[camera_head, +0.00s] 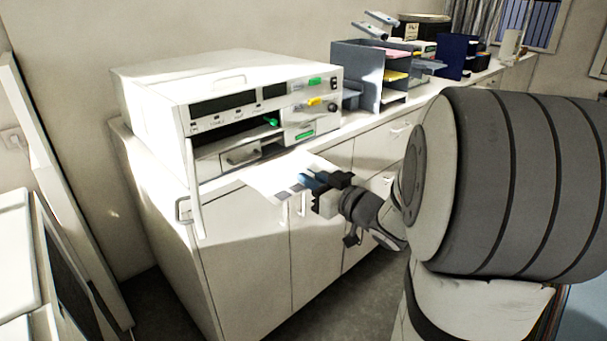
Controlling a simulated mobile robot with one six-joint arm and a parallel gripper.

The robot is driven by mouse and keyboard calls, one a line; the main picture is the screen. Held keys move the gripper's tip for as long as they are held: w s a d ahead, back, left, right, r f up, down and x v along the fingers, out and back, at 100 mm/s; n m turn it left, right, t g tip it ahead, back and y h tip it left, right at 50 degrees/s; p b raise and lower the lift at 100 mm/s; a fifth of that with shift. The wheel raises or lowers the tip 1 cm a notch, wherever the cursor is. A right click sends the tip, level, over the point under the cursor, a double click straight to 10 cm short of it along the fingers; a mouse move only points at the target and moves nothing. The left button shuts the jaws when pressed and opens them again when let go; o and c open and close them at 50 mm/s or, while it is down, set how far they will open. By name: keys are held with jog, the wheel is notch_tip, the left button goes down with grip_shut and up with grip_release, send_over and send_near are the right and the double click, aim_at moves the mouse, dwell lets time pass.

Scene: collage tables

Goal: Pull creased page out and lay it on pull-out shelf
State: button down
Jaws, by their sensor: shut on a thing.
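A pale sheet, the creased page (272,176), lies in front of the white office machine (160,108), brightly lit, with grey-blue marks near its right end. My gripper (312,181) is shut on the page at that right end, out in front of the cabinet. The page's far edge is close to the machine's lower front; I cannot tell whether it is still inside. The machine's front is open, with a dark cavity (225,139) and a small handled drawer front (241,156). I cannot make out the pull-out shelf for certain. Creases are too small to see.
The white cabinet (245,250) stands below. A grey paper tray rack (358,75) with coloured sheets stands to the right on the counter. My arm covers much of the right side.

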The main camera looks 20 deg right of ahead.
jog(key=v, duration=1.1)
dwell(0.5)
